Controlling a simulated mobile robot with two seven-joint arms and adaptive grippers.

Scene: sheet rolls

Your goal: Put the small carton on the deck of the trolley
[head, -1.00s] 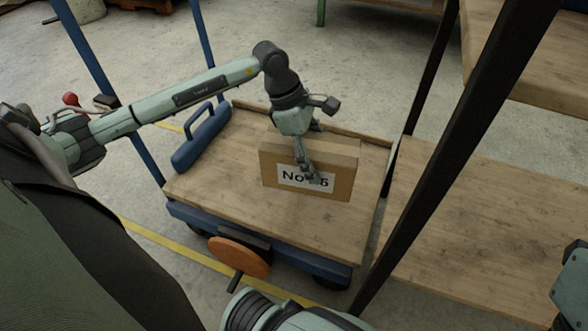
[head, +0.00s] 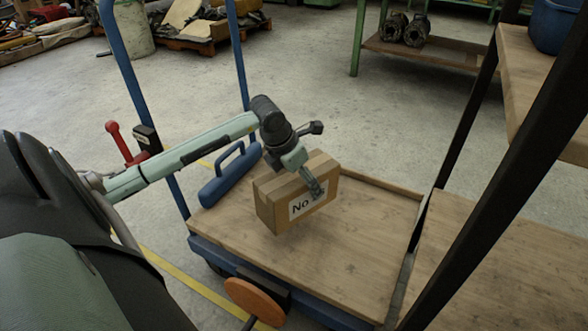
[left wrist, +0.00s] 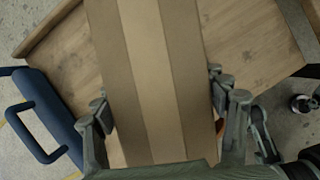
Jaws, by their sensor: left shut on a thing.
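The small carton (head: 279,204) is brown cardboard with a white label on its front, partly hidden by a finger. My left gripper (head: 314,187) is shut on the carton, with its fingers on either side. In the left wrist view the carton (left wrist: 150,70) fills the middle between the fingers. The carton is over the wooden deck (head: 340,255) of the blue-framed trolley, toward its left side; it looks slightly raised, though I cannot tell the gap exactly.
A blue toolbox (head: 230,176) with a handle stands on the deck's left edge, close to the carton. Dark posts and a wooden shelf (head: 490,270) are at the right. The deck's front and right are clear. An orange disc (head: 254,301) is at the trolley's front.

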